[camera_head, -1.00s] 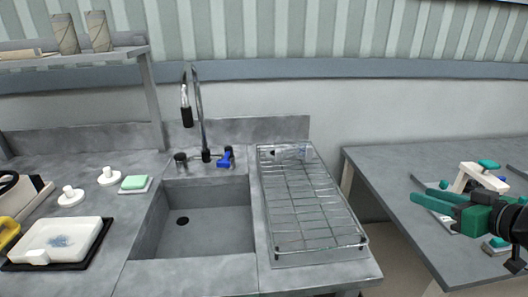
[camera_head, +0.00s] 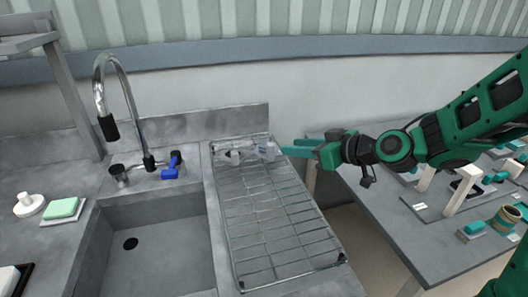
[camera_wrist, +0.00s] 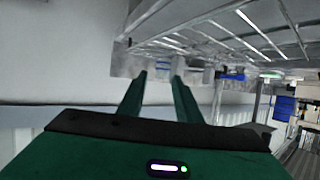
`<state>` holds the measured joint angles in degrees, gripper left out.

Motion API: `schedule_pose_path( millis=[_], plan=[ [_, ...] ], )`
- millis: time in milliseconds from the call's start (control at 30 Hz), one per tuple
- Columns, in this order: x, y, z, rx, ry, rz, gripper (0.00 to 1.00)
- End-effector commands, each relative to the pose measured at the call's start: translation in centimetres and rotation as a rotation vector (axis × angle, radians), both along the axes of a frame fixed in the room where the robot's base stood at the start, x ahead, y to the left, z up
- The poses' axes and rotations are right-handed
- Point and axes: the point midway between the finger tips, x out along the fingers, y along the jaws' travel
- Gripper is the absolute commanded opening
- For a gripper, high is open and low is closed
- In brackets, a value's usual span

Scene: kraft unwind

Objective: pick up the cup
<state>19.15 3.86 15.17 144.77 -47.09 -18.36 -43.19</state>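A clear, glassy cup-like object (camera_head: 236,155) lies at the back end of the wire drying rack. A small pale bluish piece (camera_head: 268,150) shows at its right end; I cannot tell whether it is part of the same thing. My gripper (camera_head: 287,147) reaches in from the right, its two green fingers apart, with the tips close to the pale piece. In the wrist view, the fingers (camera_wrist: 160,77) are apart, with a blurred glassy shape (camera_wrist: 155,66) just beyond their tips. I cannot tell whether they touch it.
The wire rack (camera_head: 278,222) stands on the grey counter, right of the sink (camera_head: 150,240). A wall runs behind. A second table (camera_head: 385,215) with small items stands at the right, past a gap.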

Motion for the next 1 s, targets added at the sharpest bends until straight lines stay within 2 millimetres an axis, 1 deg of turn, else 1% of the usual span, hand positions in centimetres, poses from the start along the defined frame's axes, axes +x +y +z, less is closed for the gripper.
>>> schedule_pose_path(
  millis=[67, 100, 200, 367, 600, 867, 1000],
  plan=[
    [-0.1, 0.6, 0.0, 0.000, 0.000, 0.009, 0.31],
    [-0.2, 0.7, 0.0, 0.000, 0.000, 0.012, 0.41],
    [-0.2, 1.0, 0.0, 0.000, 0.000, 0.015, 0.64],
    [0.4, 2.0, -0.4, 0.000, 0.001, 0.021, 0.64],
    [2.5, 4.3, -1.8, 0.000, 0.002, 0.022, 0.64],
    [3.5, 5.4, -2.5, 0.000, 0.001, 0.020, 0.64],
    [4.4, 6.6, -3.5, 0.001, 0.002, 0.022, 0.64]
  ],
)
